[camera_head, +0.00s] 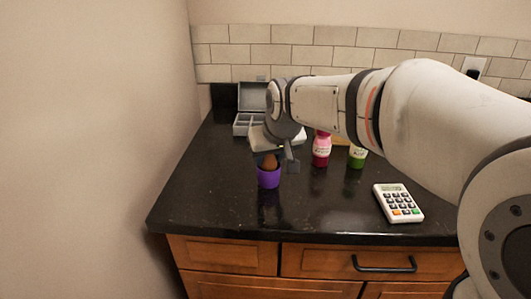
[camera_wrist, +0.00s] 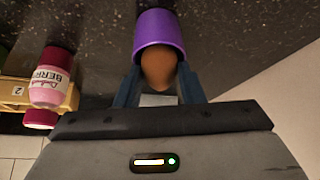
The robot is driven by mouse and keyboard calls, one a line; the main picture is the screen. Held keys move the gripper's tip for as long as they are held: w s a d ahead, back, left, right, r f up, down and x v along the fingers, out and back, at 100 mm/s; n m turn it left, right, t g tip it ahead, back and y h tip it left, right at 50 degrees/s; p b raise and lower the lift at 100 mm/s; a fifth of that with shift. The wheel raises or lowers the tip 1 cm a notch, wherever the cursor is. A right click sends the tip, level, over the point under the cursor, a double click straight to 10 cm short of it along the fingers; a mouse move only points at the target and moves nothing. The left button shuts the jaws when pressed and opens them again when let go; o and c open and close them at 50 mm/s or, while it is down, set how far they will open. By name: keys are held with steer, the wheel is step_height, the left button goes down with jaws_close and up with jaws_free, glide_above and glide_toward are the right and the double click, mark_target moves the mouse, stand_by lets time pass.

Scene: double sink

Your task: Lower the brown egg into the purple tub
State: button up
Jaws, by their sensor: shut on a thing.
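The brown egg (camera_head: 269,162) is between the fingers of my gripper (camera_head: 273,157), which is shut on it. The purple tub (camera_head: 268,179) stands upright on the black counter, directly below the egg. In the wrist view the egg (camera_wrist: 158,68) overlaps the mouth of the purple tub (camera_wrist: 160,32), and its far end is hidden there. The two gripper fingers (camera_wrist: 158,88) lie on either side of the egg, close to the tub's rim. I cannot tell whether the egg touches the tub's bottom.
A pink bottle (camera_head: 321,149) and a green bottle (camera_head: 357,156) stand right of the tub. A grey compartment box (camera_head: 242,124) with an open lid is behind. A calculator (camera_head: 398,203) lies at the right. The counter (camera_head: 215,205) is clear in front and left.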

steer(key=shift+f, duration=0.1)
steer(key=o, duration=0.5)
steer(key=shift+o, duration=1.5)
steer(key=p+v, duration=0.1)
steer(key=v, duration=0.6)
steer(key=s+d+f+m+g+h+p, duration=0.2)
steer(key=s+d+f+m+g+p, duration=0.1)
steer(key=s+d+p, duration=0.8)
steer(key=s+d+m, duration=0.1)
steer(key=s+d, duration=0.3)
steer(key=s, duration=0.2)
steer(key=shift+s, duration=0.4)
